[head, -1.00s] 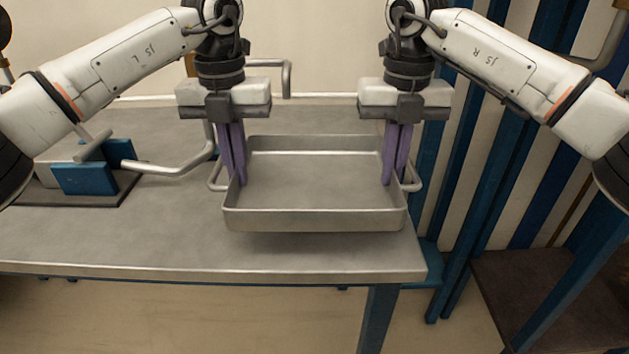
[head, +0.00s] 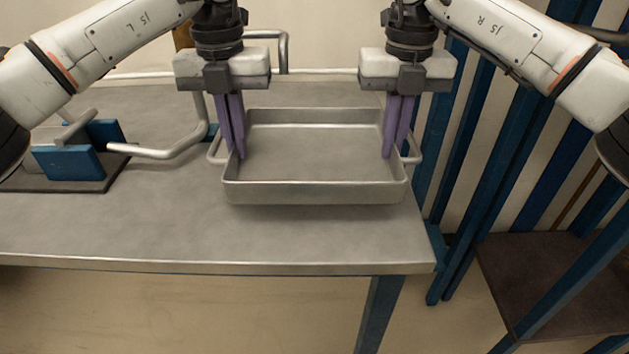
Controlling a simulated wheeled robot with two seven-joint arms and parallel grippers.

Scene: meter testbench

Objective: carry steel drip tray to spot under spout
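The steel drip tray (head: 315,190) is a shallow, empty rectangular pan with a loop handle on each short side. It looks level, over the right part of the bench, with a shadow under its front edge; I cannot tell how far it is above the top. My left gripper (head: 236,152) has its purple fingers close together at the tray's left side, by the left handle (head: 214,151). My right gripper (head: 394,152) is likewise at the right side, by the right handle (head: 413,150). Both look shut on the tray. A bent metal pipe (head: 165,152), possibly the spout, is left of the tray.
A blue fixture (head: 68,162) on a dark plate stands at the left. Blue posts (head: 465,175) and a dark low shelf (head: 545,265) are off the bench's right end.

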